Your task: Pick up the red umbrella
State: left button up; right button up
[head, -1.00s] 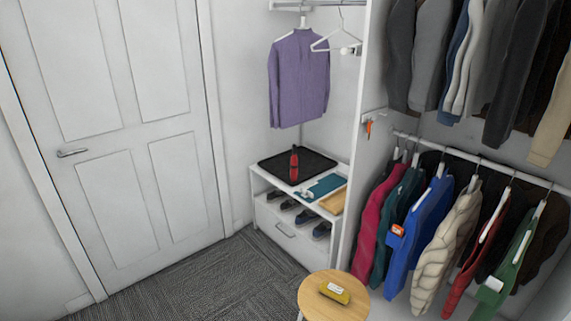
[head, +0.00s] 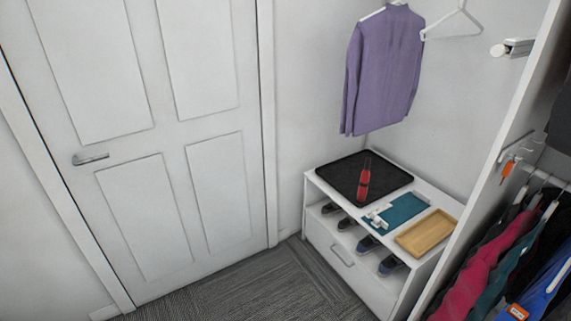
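The red umbrella (head: 364,179) is a short folded one with a dark upper end. It is in the black tray (head: 335,173) on top of the white shoe cabinet (head: 318,187). It looks upright or slightly tilted; I cannot tell which. Neither of my grippers shows in the head view.
A teal item (head: 402,215) with small white objects and a wooden tray (head: 427,233) share the cabinet top. Shoes (head: 366,244) stand on the shelf below. A purple shirt (head: 383,70) hangs above. A wardrobe panel (head: 500,150) stands right. The carpet (head: 245,295) before the cabinet is clear.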

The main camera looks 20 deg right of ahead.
aim_at(364, 182)
jog(key=i+z, duration=0.2)
jog(key=i, duration=0.3)
jog(key=i+j+z, duration=0.2)
jog(key=i, duration=0.3)
jog(key=i+j+z, duration=0.2)
jog(key=i, duration=0.25)
